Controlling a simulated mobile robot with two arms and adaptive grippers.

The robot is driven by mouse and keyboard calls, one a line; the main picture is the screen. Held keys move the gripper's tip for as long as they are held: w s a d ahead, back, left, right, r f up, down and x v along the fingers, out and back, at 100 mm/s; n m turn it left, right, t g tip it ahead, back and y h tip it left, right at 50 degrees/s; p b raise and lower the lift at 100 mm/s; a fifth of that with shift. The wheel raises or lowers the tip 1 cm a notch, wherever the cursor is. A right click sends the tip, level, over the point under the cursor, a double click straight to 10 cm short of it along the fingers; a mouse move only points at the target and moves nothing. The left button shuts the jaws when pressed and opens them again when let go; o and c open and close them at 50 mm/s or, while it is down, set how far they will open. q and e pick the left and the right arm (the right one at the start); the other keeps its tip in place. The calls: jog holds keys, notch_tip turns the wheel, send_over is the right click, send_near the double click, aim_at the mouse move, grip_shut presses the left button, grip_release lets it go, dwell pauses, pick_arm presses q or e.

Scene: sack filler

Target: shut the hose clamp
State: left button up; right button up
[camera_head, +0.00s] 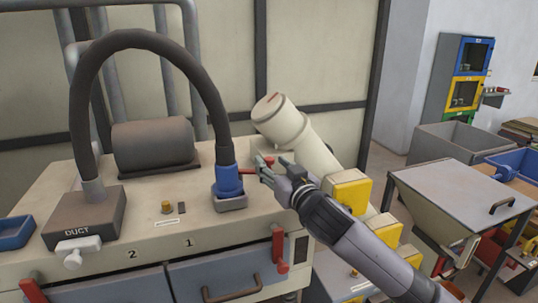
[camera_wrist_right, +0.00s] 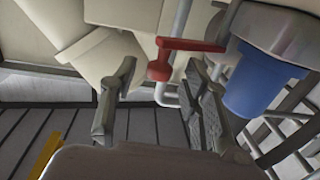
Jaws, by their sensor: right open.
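The black hose (camera_head: 150,42) arches from the duct box to a blue cuff (camera_head: 228,180), which sits in a grey clamp seat (camera_head: 232,203) on the bench top. The cuff also shows in the right wrist view (camera_wrist_right: 258,85), beside the grey clamp body (camera_wrist_right: 280,28). A red lever (camera_wrist_right: 195,45) sticks out sideways from the clamp, its bent end (camera_wrist_right: 160,70) between my fingers. My right gripper (camera_head: 266,174) is open just right of the cuff, partly hiding the lever in the head view. In the wrist view its fingers (camera_wrist_right: 163,72) straddle the lever's end; contact is unclear. My left gripper is out of view.
The duct box (camera_head: 85,218) and a dark cylinder (camera_head: 153,145) stand on the bench. A cream pipe (camera_head: 310,140) rises close behind my right gripper. Red handles (camera_head: 277,245) are on the bench front. A hopper (camera_head: 460,190) stands at right.

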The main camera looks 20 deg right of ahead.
jog(key=shift+w+a+p, duration=0.15)
jog(key=shift+w+p, duration=0.15)
jog(key=shift+w, duration=1.05)
jog(key=shift+c, duration=0.2)
grip_shut()
